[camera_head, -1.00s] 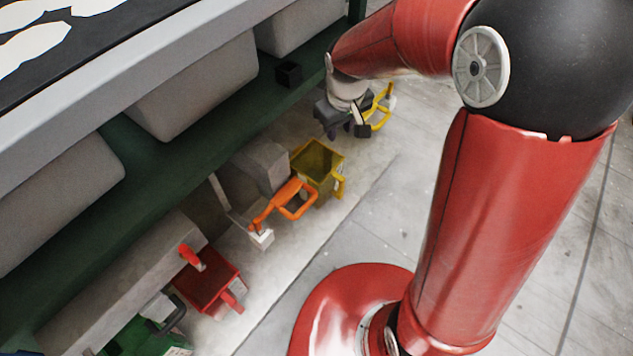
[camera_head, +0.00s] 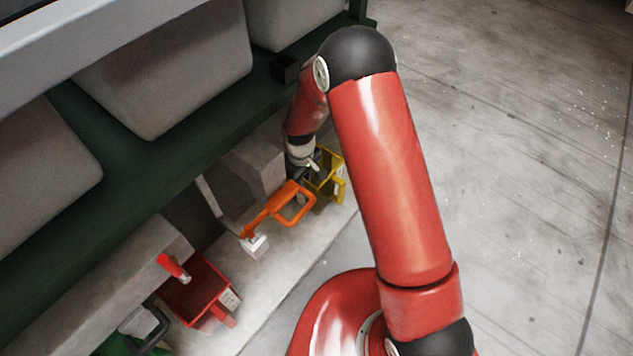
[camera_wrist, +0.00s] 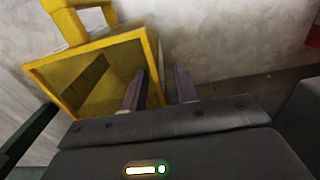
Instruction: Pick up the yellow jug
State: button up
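The yellow jug (camera_head: 333,186) stands on the floor below the green shelf, partly hidden by my gripper (camera_head: 308,175). In the wrist view the open-topped yellow jug (camera_wrist: 102,58) fills the upper left, with its handle at the top. In that view my gripper (camera_wrist: 159,78) has its two dark fingers apart. One finger reaches inside the jug and the other is outside, with the jug's side wall between them. A gap shows between the outer finger and the wall. The fingertips are hard to make out in the head view.
A red jug (camera_head: 197,290) stands further toward the lower left. The green shelf (camera_head: 140,145) with grey bins overhangs the row. Open floor (camera_head: 510,160) lies to the right.

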notch_tip(320, 180, down, 4)
jog(key=shift+w+r+b, duration=0.1)
jog(key=shift+r+b, duration=0.1)
jog(key=shift+b, duration=0.1)
grip_shut()
dwell(1.2)
